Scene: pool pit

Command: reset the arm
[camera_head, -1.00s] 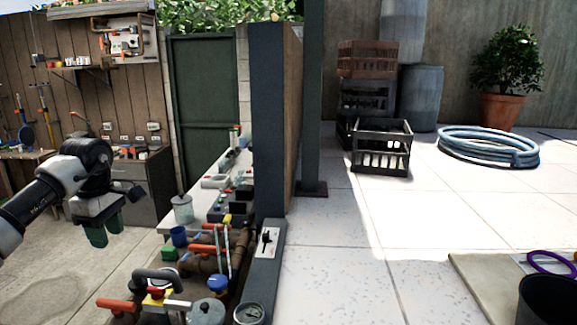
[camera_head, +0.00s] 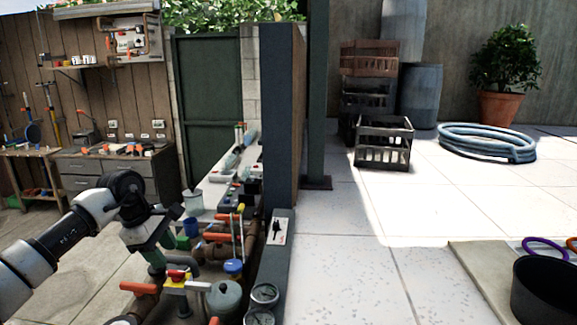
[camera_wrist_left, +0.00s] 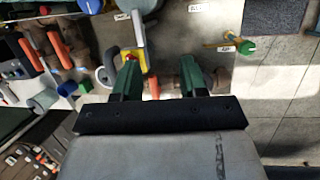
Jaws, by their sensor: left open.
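My left arm comes in from the left in the head view, with its left gripper (camera_head: 166,252) above the left part of the pipe and valve area. In the left wrist view its two green fingers (camera_wrist_left: 160,75) stand apart with nothing held between them. Beyond the fingers, a yellow and red valve piece (camera_wrist_left: 134,60) and a grey curved handle lie below. My right gripper is not in view.
Pipes with orange handles (camera_head: 138,288) and a grey-green tank (camera_head: 222,300) lie close under the gripper. A dark post (camera_head: 276,120) stands to the right. Crates (camera_head: 384,142), a coiled blue hose (camera_head: 487,142) and a black pot (camera_head: 545,290) are further right. Open paving lies between.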

